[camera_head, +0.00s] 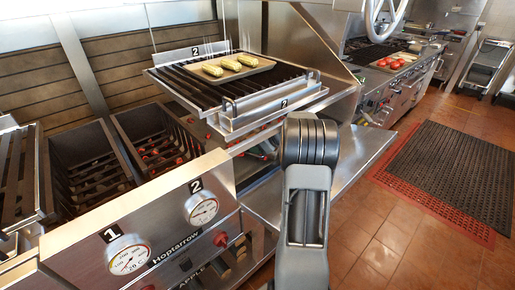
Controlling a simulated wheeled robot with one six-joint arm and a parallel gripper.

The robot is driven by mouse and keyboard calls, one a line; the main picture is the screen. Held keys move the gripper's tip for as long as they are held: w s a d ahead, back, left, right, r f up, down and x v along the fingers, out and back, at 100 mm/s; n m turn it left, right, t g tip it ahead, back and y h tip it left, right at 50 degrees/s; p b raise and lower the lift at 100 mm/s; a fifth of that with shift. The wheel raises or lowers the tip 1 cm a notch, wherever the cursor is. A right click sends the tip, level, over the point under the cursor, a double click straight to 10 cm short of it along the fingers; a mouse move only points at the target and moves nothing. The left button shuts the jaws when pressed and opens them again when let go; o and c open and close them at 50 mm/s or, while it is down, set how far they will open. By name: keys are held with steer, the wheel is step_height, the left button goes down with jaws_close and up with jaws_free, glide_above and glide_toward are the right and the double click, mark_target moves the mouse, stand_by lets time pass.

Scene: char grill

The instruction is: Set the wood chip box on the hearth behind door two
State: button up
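A dark surface lettered APPLE (192,272) shows at the bottom edge, below the Hoptarrow panel; it may be the wood chip box, but most of it is cut off or hidden. The steel front panel (160,235) carries gauge 1 (128,255) and gauge 2 (202,208). A red knob (220,238) sits below gauge 2. I cannot make out door two or the hearth behind it clearly. My dark grey arm rises in the middle and covers part of the steel shelf. My gripper's fingers are not visible.
Grate 2 (285,101) sits raised with a tray of corn (265,67) on it. Open dark fire bins (90,165) lie at left. A steel side shelf (352,165) is right of my arm. Tiled floor and a dark mat (450,175) lie clear at right.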

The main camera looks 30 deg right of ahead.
steer(key=shift+r+p, duration=0.3)
steer(key=shift+p, duration=0.1)
steer(key=v, duration=0.7)
steer(key=shift+s+d+b, duration=0.1)
steer(key=shift+s+b, duration=0.05)
steer(key=shift+b, duration=0.15)
